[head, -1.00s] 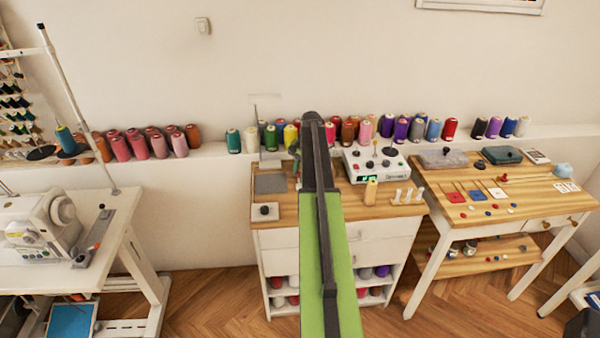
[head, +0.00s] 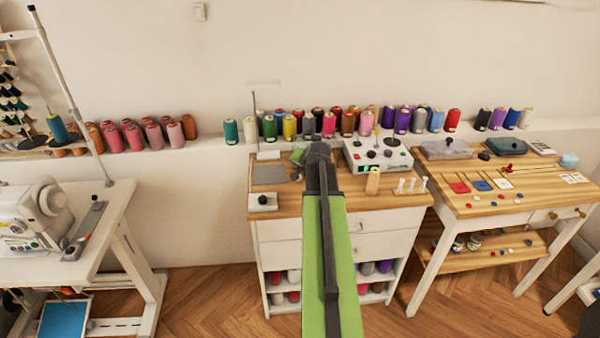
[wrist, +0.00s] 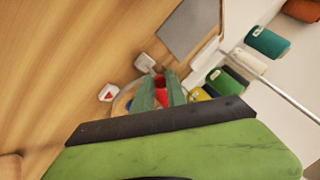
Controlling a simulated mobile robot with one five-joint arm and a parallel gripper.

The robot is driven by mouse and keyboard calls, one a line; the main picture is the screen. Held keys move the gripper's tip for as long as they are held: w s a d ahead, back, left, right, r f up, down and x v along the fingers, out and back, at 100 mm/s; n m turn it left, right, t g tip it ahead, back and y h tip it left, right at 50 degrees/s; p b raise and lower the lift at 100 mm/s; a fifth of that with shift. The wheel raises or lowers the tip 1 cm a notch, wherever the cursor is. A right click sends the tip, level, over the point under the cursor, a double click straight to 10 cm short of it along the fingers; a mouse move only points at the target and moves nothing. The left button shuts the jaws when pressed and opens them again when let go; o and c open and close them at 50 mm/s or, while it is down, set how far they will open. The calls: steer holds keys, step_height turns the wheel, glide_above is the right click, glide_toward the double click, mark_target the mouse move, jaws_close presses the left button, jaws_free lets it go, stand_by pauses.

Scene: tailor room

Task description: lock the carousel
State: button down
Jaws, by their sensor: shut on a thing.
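My gripper (wrist: 160,92) shows in the wrist view as two dark green fingers shut on a small red piece (wrist: 160,82). A round tan wooden piece (wrist: 121,104), perhaps part of the carousel, lies just beside and behind the fingers, mostly hidden by them and my arm. I cannot tell whether the red piece is joined to it. In the head view my arm covers most of this spot on the wooden top of the white cabinet (head: 283,234), and the fingertips cannot be made out there.
A grey pad (head: 269,174) and a black-knobbed block (head: 262,201) lie left of my arm. A control box (head: 376,155) with green lights and a tan spool (head: 373,180) stand right. Thread cones line the ledge behind. A thin stand rod (wrist: 275,86) rises close by.

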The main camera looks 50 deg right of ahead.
steer(key=b, duration=0.1)
steer(key=f+t+h+b, duration=0.1)
steer(key=shift+s+a+b, duration=0.3)
steer(key=shift+s, duration=0.1)
steer(key=shift+s+t+b, duration=0.1)
steer(key=shift+t+b, duration=0.35)
steer(key=shift+t, duration=0.05)
steer(key=shift+r+h, duration=0.2)
steer(key=shift+h, duration=0.1)
steer(key=c, duration=1.3)
jaws_free()
steer(key=shift+c, duration=0.2)
